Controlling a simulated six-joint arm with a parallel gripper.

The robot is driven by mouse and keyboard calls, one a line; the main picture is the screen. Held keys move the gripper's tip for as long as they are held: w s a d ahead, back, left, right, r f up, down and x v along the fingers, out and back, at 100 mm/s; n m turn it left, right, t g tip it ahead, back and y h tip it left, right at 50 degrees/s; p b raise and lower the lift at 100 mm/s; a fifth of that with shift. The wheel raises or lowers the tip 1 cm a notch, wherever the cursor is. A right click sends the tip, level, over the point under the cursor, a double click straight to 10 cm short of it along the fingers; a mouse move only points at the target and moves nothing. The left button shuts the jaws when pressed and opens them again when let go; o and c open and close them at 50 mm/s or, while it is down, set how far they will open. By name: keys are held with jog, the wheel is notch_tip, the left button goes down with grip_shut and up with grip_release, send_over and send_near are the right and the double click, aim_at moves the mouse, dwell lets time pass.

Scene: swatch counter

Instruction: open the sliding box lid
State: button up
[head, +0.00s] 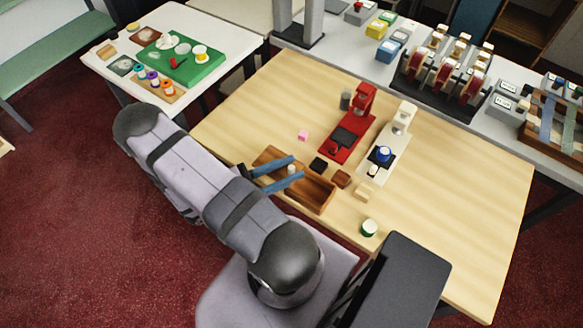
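The wooden sliding box (320,196) lies near the left front of the light wood table. Its right part shows an open hollow. A brown panel that looks like its lid (268,157) covers the left part, with a small pale knob (291,169) on it. My gripper (298,167) reaches over the box from the left, with two blue fingers spread apart. The knob shows between the fingers near their tips, and they do not appear to touch it. The fingers and arm hide parts of the lid and box.
Small dark and brown blocks (341,179) stand close behind the box. A red stand (347,137) and a white stand (388,158) are farther back. A green-and-white pot (369,228) is to the right. The table's right side is clear.

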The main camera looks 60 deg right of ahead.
jog(key=b+v, duration=0.1)
jog(key=v, duration=0.3)
jog(key=shift+w+a+f+b, duration=0.1)
jog(key=shift+w+a+b, duration=0.1)
jog(key=shift+a+b, duration=0.1)
jog(key=shift+v, duration=0.75)
jog(key=shift+s, duration=0.1)
jog(key=s+a+r+m+t+y, duration=0.1)
jog(key=s+a+r+m+y, duration=0.15)
jog(key=a+m+y, duration=0.7)
jog(key=w+a+r+m+t+y, duration=0.3)
jog(key=w+a+t+y, duration=0.2)
jog(key=a+t+y, duration=0.1)
jog(key=a+t, duration=0.1)
jog(key=a, duration=0.1)
jog(key=shift+w+a, duration=0.3)
jog(key=shift+a, duration=0.1)
jog(key=shift+y, duration=0.25)
